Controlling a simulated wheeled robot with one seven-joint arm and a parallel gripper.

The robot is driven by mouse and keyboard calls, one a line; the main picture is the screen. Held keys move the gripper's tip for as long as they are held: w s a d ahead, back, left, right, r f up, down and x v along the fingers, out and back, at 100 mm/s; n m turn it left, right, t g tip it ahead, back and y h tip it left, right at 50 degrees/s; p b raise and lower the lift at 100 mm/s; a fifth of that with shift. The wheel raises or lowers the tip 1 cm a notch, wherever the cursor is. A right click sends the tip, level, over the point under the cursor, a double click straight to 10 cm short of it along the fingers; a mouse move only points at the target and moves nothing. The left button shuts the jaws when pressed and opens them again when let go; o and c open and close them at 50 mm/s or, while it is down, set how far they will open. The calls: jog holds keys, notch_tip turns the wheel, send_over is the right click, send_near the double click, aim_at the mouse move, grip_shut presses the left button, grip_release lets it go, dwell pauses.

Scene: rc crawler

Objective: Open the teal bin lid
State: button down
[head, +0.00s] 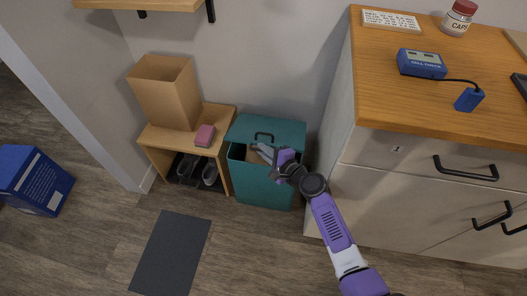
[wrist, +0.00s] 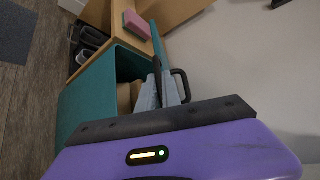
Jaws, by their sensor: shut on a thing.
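The teal bin (head: 262,190) stands on the floor between a low wooden bench and the cabinet. Its teal lid (head: 288,132) is raised at the back, leaving a gap at the front with something brown inside. The lid has a black handle (head: 264,136), which also shows as a dark loop in the wrist view (wrist: 184,84). My gripper (head: 262,151) is at the lid's front, over the opening. In the wrist view its grey fingers (wrist: 160,88) close on a dark part that looks like the handle; the exact contact is partly hidden.
The cabinet (head: 335,170) stands close to the bin's right. The wooden bench (head: 220,120) at its left holds an open cardboard box (head: 166,95) and a pink block (head: 205,135), with shoes (head: 208,173) below. A dark mat (head: 170,250) lies on the floor. The wall is behind.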

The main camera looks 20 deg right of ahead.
jog(key=shift+d, duration=0.1)
jog(key=c, duration=1.5)
grip_release()
jog(key=shift+c, duration=0.2)
jog(key=shift+r, duration=0.1)
jog(key=p+v, duration=0.1)
jog(key=v, duration=0.6)
jog(key=shift+s+p, duration=0.35)
jog(key=shift+p, duration=0.05)
